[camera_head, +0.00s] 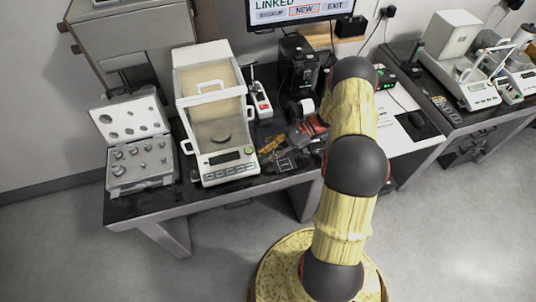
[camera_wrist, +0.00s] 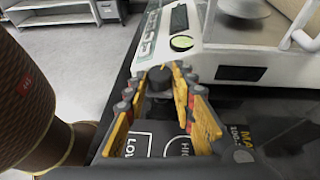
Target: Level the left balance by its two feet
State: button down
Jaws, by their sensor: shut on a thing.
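The left balance (camera_head: 214,138) stands on the dark table with its glass draft shield and a front panel. In the wrist view its white body (camera_wrist: 225,62) fills the upper right. A round level with a green face (camera_wrist: 181,43) sits on the corner of its front panel; I cannot make out the bubble. A dark round foot (camera_wrist: 159,77) is under that corner, between my fingertips. My gripper (camera_wrist: 162,86) with yellow fingers is shut on this foot. It also shows in the head view, beside the balance's right front corner (camera_head: 268,147). The other foot is not clearly visible.
An open case of weights (camera_head: 141,174) stands left of the balance. A small white device (camera_head: 260,100) and a black machine (camera_head: 298,68) stand to its right. Printed marks (camera_wrist: 160,140) lie on the dark tabletop under my fingers. Another balance (camera_head: 480,93) is on the right table.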

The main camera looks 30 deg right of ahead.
jog(key=c, duration=1.5)
grip_release()
jog(key=v, duration=1.2)
jog(key=shift+w, duration=0.1)
